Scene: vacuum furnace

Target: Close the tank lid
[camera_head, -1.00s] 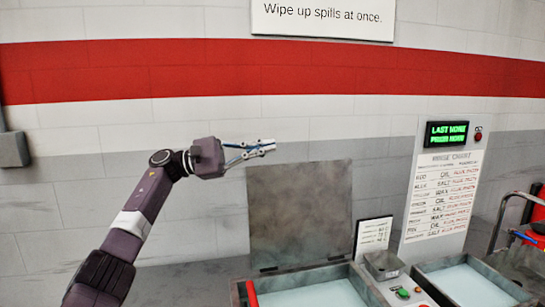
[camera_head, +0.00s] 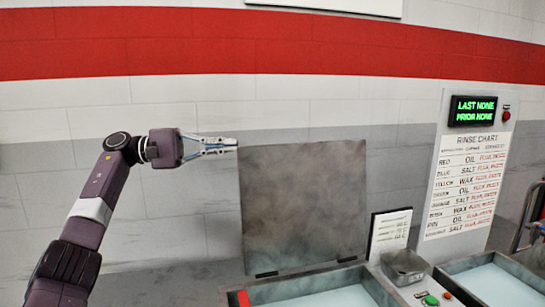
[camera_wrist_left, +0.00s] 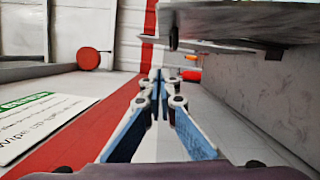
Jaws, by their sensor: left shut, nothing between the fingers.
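The tank lid (camera_head: 303,205) is a grey, mottled square plate standing upright, hinged at the back edge of the left tank (camera_head: 268,293). The tank is open and holds pale liquid. My left gripper (camera_head: 232,146) is shut and empty, beside the lid's upper left corner in the head view. I cannot tell from there whether it touches the lid. In the left wrist view the fingers (camera_wrist_left: 158,82) are together, and a grey plate, probably the lid (camera_wrist_left: 240,80), fills the right side. My right gripper is not in view.
A second open tank (camera_head: 490,280) stands to the right. A rinse chart panel (camera_head: 464,180) stands behind.

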